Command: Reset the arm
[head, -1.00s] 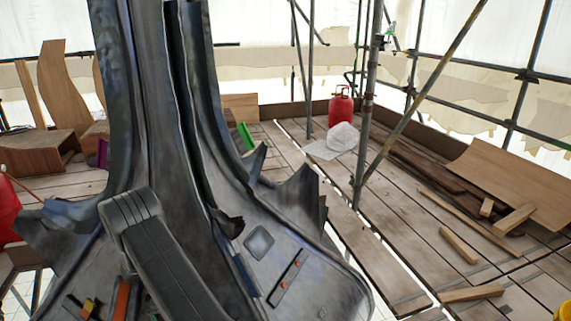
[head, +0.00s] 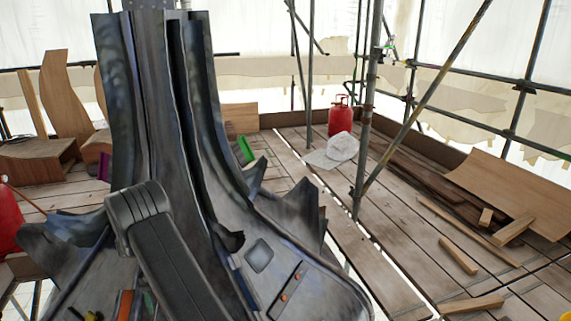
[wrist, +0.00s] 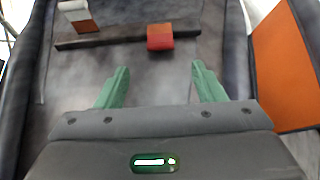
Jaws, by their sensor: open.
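My gripper (wrist: 161,86) shows in the wrist view with its two green fingers spread apart and nothing between them. It is over a dark grey surface. My gripper cannot be made out in the head view, where my dark arm link crosses the lower left of the picture. The tall grey metal finial (head: 150,110) stands behind that link, with flared, jagged leaves at its base.
Scaffold poles (head: 366,110) stand right of the finial. A red gas bottle (head: 340,115) and a white bundle (head: 342,147) are behind. Loose timber (head: 458,256) lies on the planks at right. An orange panel (wrist: 285,70) is close on the right in the wrist view.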

